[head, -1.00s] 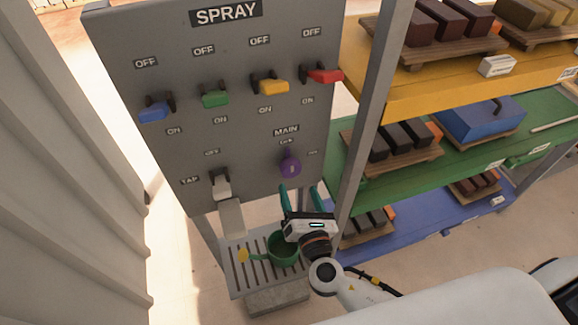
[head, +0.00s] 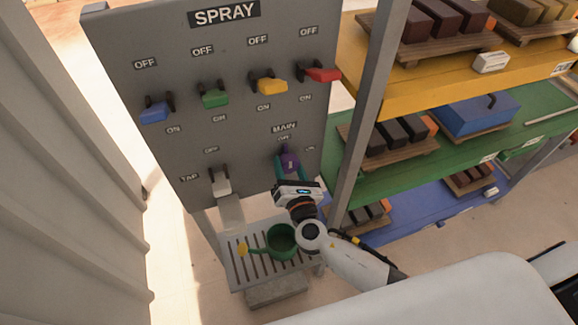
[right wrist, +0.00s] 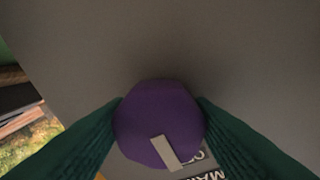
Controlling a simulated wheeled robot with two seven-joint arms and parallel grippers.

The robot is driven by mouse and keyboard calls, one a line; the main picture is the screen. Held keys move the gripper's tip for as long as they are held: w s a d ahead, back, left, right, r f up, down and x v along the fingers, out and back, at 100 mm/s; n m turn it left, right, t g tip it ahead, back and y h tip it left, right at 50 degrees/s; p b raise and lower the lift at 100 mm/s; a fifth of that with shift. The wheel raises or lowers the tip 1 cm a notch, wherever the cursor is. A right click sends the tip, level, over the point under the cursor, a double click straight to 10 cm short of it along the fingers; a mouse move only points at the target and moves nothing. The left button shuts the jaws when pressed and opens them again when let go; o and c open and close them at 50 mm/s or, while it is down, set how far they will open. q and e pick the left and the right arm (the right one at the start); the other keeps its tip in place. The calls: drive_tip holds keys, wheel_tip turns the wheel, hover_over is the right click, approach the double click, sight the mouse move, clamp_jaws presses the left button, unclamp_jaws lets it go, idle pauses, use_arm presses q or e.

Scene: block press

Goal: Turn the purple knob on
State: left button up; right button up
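The purple knob (head: 290,160) sits low on the right side of the grey panel, under the MAIN label (head: 285,127). In the right wrist view the knob (right wrist: 159,122) is a round purple disc with a pale pointer mark directed toward the lower part of the picture, near a partly covered label. My right gripper (head: 291,166) reaches up from below, with its teal fingers on either side of the knob. In the right wrist view the fingers (right wrist: 160,110) meet the knob's edges with no clear gap, but whether they press on it is unclear. My left gripper is out of view.
Blue (head: 155,112), green (head: 214,98), yellow (head: 269,85) and red (head: 322,75) levers line the panel above. A tap (head: 221,183) stands over a green watering can (head: 282,238) on a slatted tray (head: 238,282). A shelf post (head: 366,115) rises close to the right.

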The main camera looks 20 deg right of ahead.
drive_tip(key=shift+c, duration=0.9)
drive_tip(key=m+b, duration=0.2)
drive_tip(key=m, duration=0.1)
drive_tip(key=shift+f+m, duration=0.1)
drive_tip(key=shift+m, duration=0.2)
drive_tip(key=m+b, duration=0.2)
drive_tip(key=m, duration=0.2)
drive_tip(key=shift+g, duration=0.3)
drive_tip(key=m, duration=0.2)
drive_tip(key=m+b, duration=0.1)
drive_tip(key=m, duration=0.1)
drive_tip(key=shift+r+m+y, duration=0.2)
drive_tip(key=shift+m+y, duration=0.1)
drive_tip(key=m, duration=0.5)
drive_tip(key=shift+y, duration=0.3)
drive_tip(key=o, duration=1)
drive_tip(key=shift+r, duration=0.1)
